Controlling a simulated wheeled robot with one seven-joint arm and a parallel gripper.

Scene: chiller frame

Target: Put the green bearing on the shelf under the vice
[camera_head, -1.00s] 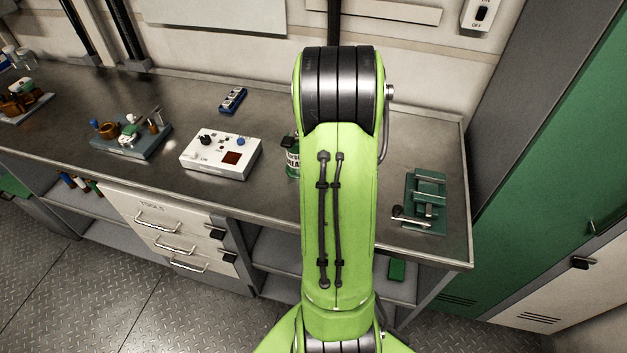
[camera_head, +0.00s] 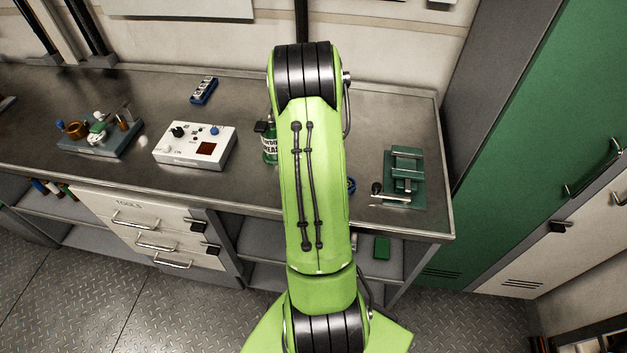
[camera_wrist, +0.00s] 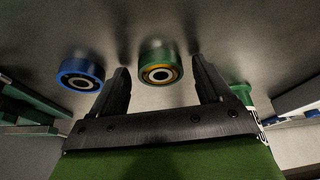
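The green bearing (camera_wrist: 160,66), with an orange inner ring, rests on the metal bench in the wrist view. In the head view my arm hides it. My gripper (camera_wrist: 160,74) is open, with the bearing between the ends of its fingers and a gap on each side. The green vice (camera_head: 404,178) stands at the bench's right end. The shelf (camera_head: 358,267) below it is partly hidden by my arm.
A blue bearing (camera_wrist: 81,74) lies left of my fingers in the wrist view. A green can (camera_head: 269,148), a white control box (camera_head: 195,146) and a blue block (camera_head: 204,90) stand on the bench. A green box (camera_head: 381,248) sits on the shelf.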

